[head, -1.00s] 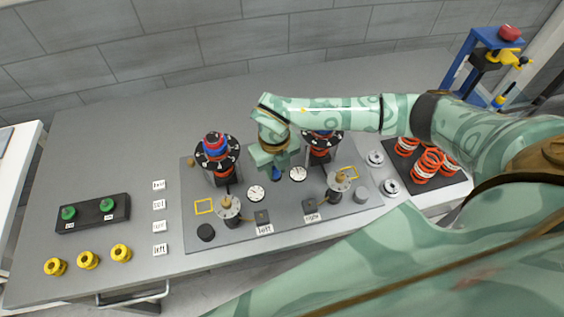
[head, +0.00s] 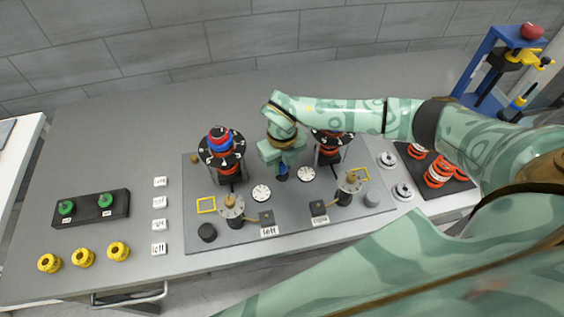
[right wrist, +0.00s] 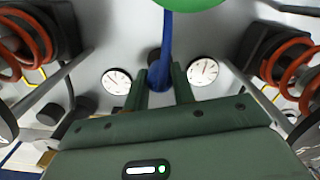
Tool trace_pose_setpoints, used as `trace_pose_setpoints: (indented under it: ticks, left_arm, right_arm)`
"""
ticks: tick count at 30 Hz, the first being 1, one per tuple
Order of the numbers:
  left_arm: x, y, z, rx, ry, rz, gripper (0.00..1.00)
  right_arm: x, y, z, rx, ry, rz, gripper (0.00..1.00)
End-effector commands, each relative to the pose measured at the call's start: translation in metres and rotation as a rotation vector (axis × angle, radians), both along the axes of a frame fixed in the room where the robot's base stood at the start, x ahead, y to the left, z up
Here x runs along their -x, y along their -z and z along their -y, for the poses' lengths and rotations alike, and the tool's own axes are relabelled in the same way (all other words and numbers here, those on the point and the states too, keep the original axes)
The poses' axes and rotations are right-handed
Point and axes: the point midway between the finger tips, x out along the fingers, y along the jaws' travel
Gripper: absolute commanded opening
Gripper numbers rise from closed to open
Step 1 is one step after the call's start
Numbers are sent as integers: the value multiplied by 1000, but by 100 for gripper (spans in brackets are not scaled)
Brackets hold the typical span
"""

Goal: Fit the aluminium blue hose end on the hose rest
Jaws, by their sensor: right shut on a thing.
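My right gripper (head: 282,172) is low over the middle of the grey fixture plate, between two white dial gauges. It is shut on the blue hose end (head: 282,178), of which only a small blue bit shows below the fingers. In the right wrist view the blue hose (right wrist: 167,35) runs down from the top edge between the two green fingers (right wrist: 161,85). A dark round piece (right wrist: 154,56) shows just behind the hose; I cannot tell whether it is the hose rest or whether the hose end touches it. My left gripper is not in view.
Gauges (head: 261,193) (head: 306,174) flank the gripper closely. Numbered dark towers with red coils (head: 221,150) (head: 331,145) stand on both sides. Brass-topped posts (head: 231,207) (head: 349,184) stand in front. The bench is bare behind the plate.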

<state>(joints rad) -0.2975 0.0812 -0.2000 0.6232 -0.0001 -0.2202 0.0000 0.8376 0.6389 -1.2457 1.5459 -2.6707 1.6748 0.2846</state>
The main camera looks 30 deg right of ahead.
Motion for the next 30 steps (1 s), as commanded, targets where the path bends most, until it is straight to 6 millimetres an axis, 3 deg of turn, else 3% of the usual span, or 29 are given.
trace_pose_setpoints:
  ticks: [23,30]
  left_arm:
    - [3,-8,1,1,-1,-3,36]
    - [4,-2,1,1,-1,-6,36]
  right_arm:
    - [0,-1,0,0,0,0,0]
    - [0,10,0,0,0,0,0]
